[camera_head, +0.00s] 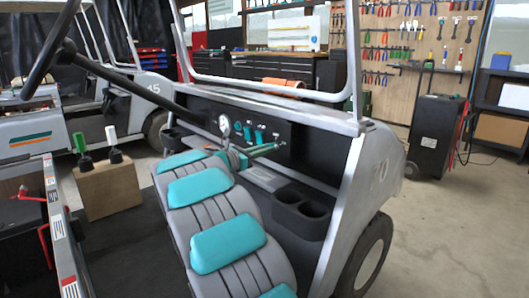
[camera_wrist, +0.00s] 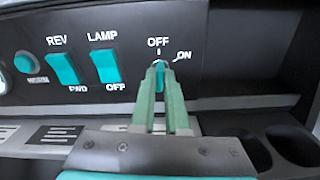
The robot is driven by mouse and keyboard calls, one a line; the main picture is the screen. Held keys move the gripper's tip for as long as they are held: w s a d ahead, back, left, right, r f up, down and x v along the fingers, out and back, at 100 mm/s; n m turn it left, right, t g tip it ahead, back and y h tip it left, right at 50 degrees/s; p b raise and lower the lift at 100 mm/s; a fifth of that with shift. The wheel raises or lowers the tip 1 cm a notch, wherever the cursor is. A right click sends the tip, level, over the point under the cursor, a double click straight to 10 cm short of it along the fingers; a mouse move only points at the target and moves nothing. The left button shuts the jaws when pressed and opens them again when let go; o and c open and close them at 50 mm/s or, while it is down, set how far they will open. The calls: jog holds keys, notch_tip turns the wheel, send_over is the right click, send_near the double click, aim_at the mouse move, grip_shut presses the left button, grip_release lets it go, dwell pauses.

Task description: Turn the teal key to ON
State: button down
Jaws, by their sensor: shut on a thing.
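The teal key (camera_wrist: 160,77) sits in the black dash panel (camera_wrist: 225,50) in the wrist view, below the OFF mark, with the ON mark up and to its right. The key stands about upright, in line with OFF. My gripper (camera_wrist: 161,68) has its two green fingers closed on the key from either side, partly hiding it. In the head view my gripper (camera_head: 272,147) reaches the dash from the left, at the right end of the row of switches; the key is too small to make out there.
Left of the key are the teal LAMP switch (camera_wrist: 106,66), the REV/FWD switch (camera_wrist: 63,68) and a WARN button (camera_wrist: 24,62). A black cup holder (camera_head: 301,211) stands out below the dash at right. Grey seats with teal pads (camera_head: 228,242) lie in front.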

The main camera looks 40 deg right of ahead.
jog(key=m+b, duration=0.3)
jog(key=m, duration=0.2)
jog(key=m+b, duration=0.4)
jog(key=m, duration=0.1)
jog(key=shift+s+f, duration=0.1)
jog(key=shift+f, duration=0.1)
jog(key=shift+r+m+b, duration=0.1)
jog(key=shift+m+b, duration=0.2)
jog(key=c, duration=0.9)
grip_release()
jog(key=a, duration=0.5)
jog(key=a+p, duration=0.1)
jog(key=a, duration=0.1)
jog(key=shift+s+a, duration=0.3)
jog(key=shift+a, duration=0.1)
